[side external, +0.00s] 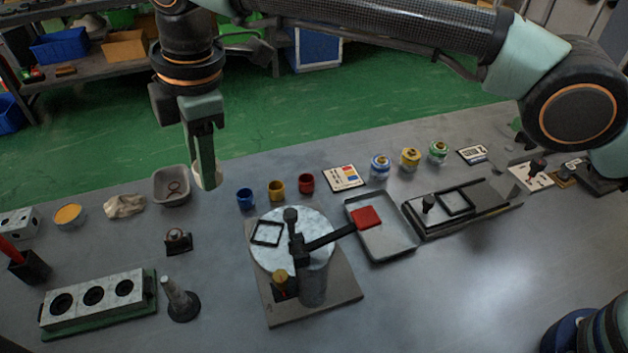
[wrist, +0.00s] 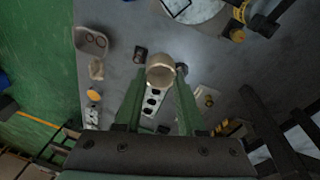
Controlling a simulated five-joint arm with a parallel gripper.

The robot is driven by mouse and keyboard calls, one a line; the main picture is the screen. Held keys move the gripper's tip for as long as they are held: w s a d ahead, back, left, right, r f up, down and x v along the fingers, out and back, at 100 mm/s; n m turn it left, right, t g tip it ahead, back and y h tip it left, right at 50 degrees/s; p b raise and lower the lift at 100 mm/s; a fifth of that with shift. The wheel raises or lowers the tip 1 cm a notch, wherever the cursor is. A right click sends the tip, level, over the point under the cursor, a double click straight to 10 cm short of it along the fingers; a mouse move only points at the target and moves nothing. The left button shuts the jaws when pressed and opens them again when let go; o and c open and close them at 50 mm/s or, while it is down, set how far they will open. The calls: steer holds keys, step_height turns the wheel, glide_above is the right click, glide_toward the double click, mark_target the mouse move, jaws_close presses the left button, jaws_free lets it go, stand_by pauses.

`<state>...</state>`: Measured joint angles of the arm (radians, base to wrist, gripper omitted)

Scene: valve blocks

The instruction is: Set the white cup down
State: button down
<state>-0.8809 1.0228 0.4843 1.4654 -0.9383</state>
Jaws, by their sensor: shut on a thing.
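My gripper (side external: 204,152) is shut on the white cup (side external: 208,180), which hangs at the lower end of the fingers. In the side view it appears raised, in front of the grey tub and the table's far edge. The wrist view shows my gripper (wrist: 160,88) with its green fingers on both sides of the cup (wrist: 160,66). The cup's round rim faces the wrist camera's far side, and the fingers hide part of its wall.
A grey tub (side external: 172,186) stands left of the cup. Blue (side external: 245,199), yellow (side external: 276,191) and red (side external: 306,183) small cups stand to the right. A round-topped stand (side external: 318,252) with a lever is nearer. Bare table (side external: 215,270) lies left of it.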

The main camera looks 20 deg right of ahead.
steer(key=w+d+r+m, duration=0.25)
steer(key=d+m, duration=0.45)
steer(key=m, duration=0.4)
steer(key=shift+m+h, duration=0.3)
steer(key=shift+h, duration=0.1)
step_height(320, 180, down, 20)
steer(key=shift+a+r, duration=0.15)
steer(key=c, duration=0.5)
jaws_free()
